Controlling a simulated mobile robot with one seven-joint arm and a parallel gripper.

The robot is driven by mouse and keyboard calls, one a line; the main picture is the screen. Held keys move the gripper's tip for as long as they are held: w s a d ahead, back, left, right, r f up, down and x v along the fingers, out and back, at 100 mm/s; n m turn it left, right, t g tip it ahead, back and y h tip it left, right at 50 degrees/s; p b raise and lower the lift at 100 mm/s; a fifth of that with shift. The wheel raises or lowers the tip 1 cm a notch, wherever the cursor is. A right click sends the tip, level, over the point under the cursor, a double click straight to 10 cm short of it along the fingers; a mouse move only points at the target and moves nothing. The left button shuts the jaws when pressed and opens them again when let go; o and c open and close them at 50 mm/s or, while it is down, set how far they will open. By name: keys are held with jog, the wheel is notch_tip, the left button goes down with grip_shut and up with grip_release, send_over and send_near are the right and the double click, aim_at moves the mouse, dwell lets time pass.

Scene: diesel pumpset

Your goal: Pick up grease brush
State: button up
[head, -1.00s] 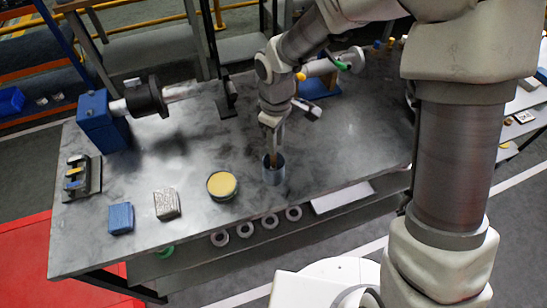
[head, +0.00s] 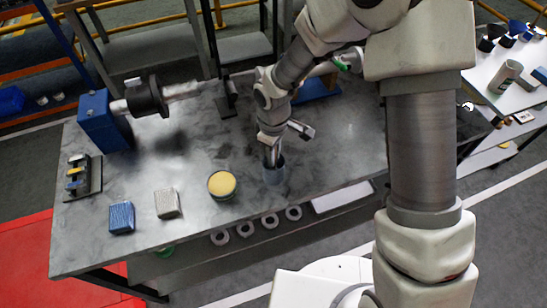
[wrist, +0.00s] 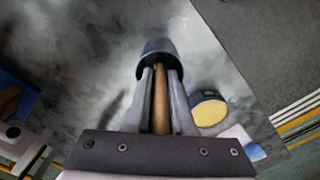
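The grease brush shows as a brown wooden handle (wrist: 160,98) standing in a dark grey cup (wrist: 158,47) in the wrist view. Its lower end is hidden inside the cup. My gripper (wrist: 161,75) is open, with one finger on each side of the handle and narrow gaps between. The fingertips reach the cup's rim. In the head view my gripper (head: 272,160) points down into the grey cup (head: 274,176) near the table's front edge, and the handle is hidden there.
A round yellow-topped tin (head: 222,184) stands left of the cup. A textured block (head: 167,203) and a blue block (head: 121,217) lie further left. A blue pump unit (head: 103,122) stands at the back left of the grey table (head: 340,150).

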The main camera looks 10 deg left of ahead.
grip_shut()
notch_tip(320, 180, up, 10)
jog(key=shift+r, duration=0.1)
dwell(0.4)
dwell(0.3)
